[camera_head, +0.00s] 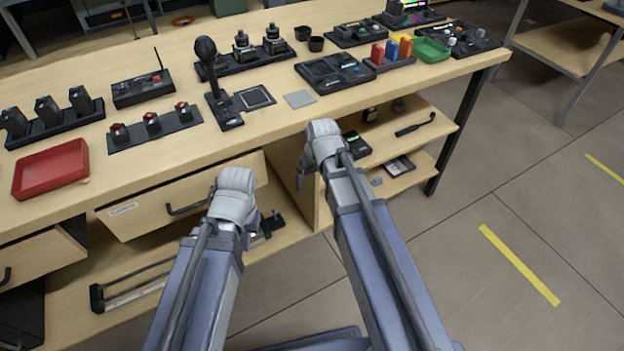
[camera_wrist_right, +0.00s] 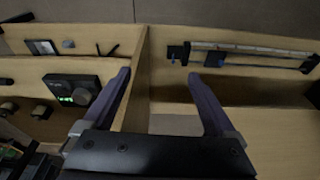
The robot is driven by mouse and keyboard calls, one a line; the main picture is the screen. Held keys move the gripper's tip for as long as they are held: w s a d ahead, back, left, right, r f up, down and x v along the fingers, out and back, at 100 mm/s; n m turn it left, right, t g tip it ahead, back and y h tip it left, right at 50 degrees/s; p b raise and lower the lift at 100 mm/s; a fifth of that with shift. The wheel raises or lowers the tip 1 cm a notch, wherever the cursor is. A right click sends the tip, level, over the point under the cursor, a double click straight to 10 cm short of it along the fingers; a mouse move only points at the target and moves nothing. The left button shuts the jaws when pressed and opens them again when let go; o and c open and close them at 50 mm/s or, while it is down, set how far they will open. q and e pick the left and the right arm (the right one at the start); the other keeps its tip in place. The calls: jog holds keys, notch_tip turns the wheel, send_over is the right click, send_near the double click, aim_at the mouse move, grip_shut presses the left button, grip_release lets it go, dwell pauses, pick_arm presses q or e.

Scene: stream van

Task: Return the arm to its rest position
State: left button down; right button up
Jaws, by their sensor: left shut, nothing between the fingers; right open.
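My two arms reach up from the bottom of the head view toward the front of a wooden workbench (camera_head: 240,150). My left gripper (camera_head: 262,228) hangs in front of the bench below an open drawer (camera_head: 150,212), mostly hidden behind its own wrist; it is shut and empty. My right gripper (camera_head: 301,176) points down in front of the bench's edge, beside the shelves. In the right wrist view its two dark fingers (camera_wrist_right: 160,95) are spread apart with nothing between them, over an upright wooden divider (camera_wrist_right: 138,80).
A red tray (camera_head: 50,170), red-button boxes (camera_head: 150,127), a microphone-like stand (camera_head: 210,75) and a green tray (camera_head: 432,50) stand on the bench. Shelves (camera_head: 425,115) below hold small devices. The floor (camera_head: 470,220) to the right is clear.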

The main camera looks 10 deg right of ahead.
pick_arm(q)
jog(key=shift+d, duration=0.1)
pick_arm(e)
jog(key=s+a+n+g+h, duration=0.1)
jog(key=s+a, duration=0.3)
jog(key=s, duration=0.4)
jog(key=s+a+g+h, duration=0.1)
jog(key=s+a+g, duration=0.1)
jog(key=s+a, duration=0.45)
pick_arm(q)
notch_tip(320, 180, up, 19)
jog(key=p, duration=1.8)
jog(key=shift+f+p, duration=0.2)
jog(key=shift+p, duration=0.15)
pick_arm(e)
notch_tip(320, 180, up, 18)
jog(key=s+d, duration=0.1)
jog(key=shift+d+r, duration=0.15)
jog(key=shift+d, duration=0.1)
